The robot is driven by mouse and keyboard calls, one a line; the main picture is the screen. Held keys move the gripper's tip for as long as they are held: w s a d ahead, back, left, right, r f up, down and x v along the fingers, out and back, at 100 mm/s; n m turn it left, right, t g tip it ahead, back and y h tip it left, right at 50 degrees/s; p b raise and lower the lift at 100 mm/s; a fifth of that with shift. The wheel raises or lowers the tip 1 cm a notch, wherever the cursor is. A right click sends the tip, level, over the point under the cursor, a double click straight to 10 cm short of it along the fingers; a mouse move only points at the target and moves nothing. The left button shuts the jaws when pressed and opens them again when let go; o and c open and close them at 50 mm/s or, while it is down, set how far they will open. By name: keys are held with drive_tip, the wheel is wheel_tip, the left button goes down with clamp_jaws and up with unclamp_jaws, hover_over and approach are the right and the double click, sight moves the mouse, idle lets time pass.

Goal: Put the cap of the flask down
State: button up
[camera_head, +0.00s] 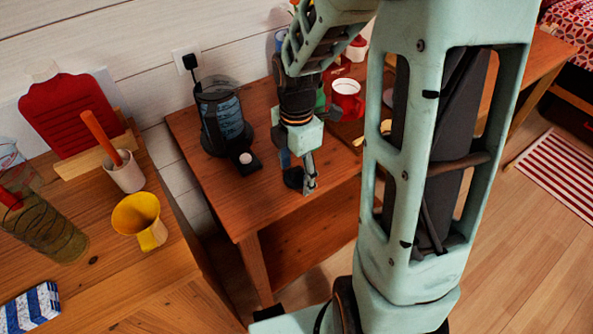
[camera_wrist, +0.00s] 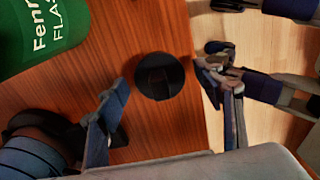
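The black round cap (camera_wrist: 159,77) lies on the wooden table, close to the table's edge. In the head view the cap (camera_head: 292,178) is a small dark disc beside my fingertips. My gripper (camera_wrist: 161,75) points down with one finger on each side of the cap. Gaps show between the cap and both fingers, so my gripper is open and empty. The green flask (camera_wrist: 40,30) with white lettering stands at the upper left of the wrist view. In the head view the flask (camera_head: 320,98) is mostly hidden behind my arm.

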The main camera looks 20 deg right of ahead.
sight(296, 169)
wheel_tip(296, 169, up, 12)
drive_tip(key=p, duration=0.2)
drive_tip(key=shift+r, duration=0.2)
idle(0.6)
